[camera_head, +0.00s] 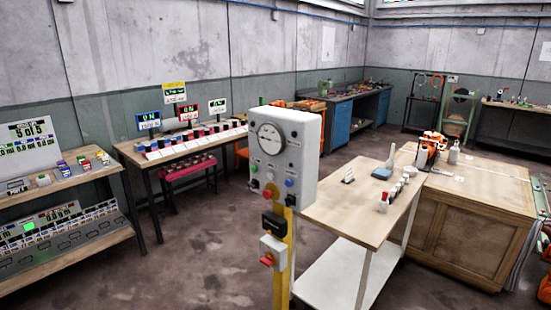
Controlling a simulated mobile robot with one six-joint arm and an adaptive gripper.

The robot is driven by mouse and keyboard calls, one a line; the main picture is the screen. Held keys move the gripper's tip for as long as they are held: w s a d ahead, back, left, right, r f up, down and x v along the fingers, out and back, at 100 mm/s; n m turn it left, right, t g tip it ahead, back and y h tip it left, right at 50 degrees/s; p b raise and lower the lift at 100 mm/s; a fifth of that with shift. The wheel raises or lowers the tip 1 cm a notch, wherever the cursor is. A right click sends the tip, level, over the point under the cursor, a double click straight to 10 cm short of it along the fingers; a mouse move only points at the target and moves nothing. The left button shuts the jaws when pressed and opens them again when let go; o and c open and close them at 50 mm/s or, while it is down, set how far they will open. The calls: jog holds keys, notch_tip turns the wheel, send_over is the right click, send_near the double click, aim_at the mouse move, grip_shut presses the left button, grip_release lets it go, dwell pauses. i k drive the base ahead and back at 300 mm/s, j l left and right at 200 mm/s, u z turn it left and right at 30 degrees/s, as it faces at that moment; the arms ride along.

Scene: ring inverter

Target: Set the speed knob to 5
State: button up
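A grey control box (300,165) stands on a yellow post (287,235) in the centre foreground. Its face has a large round white dial (271,138) with a dark bar across it. Smaller knobs and buttons sit below, including a red one (268,193), a blue one (289,182) and a black one (291,200). The labels and scale numbers are too small to read, so I cannot tell which control is the speed knob or its setting. My gripper is not in view.
A black box (274,226) and a small box with a red button (267,260) hang lower on the post. A light wooden table (345,210) stands close behind right. A bench with switches and small displays (135,155) is at left. The floor at front left is open.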

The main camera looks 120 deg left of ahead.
aim_at(254, 184)
jog(key=u, duration=3.7)
jog(key=i+j+z, duration=0.35)
jog(key=i, duration=0.35)
jog(key=i+j+z, duration=0.4)
jog(key=i+j, duration=0.25)
jog(key=i+j+z, duration=0.35)
jog(key=i+j, duration=0.2)
jog(key=j, duration=0.25)
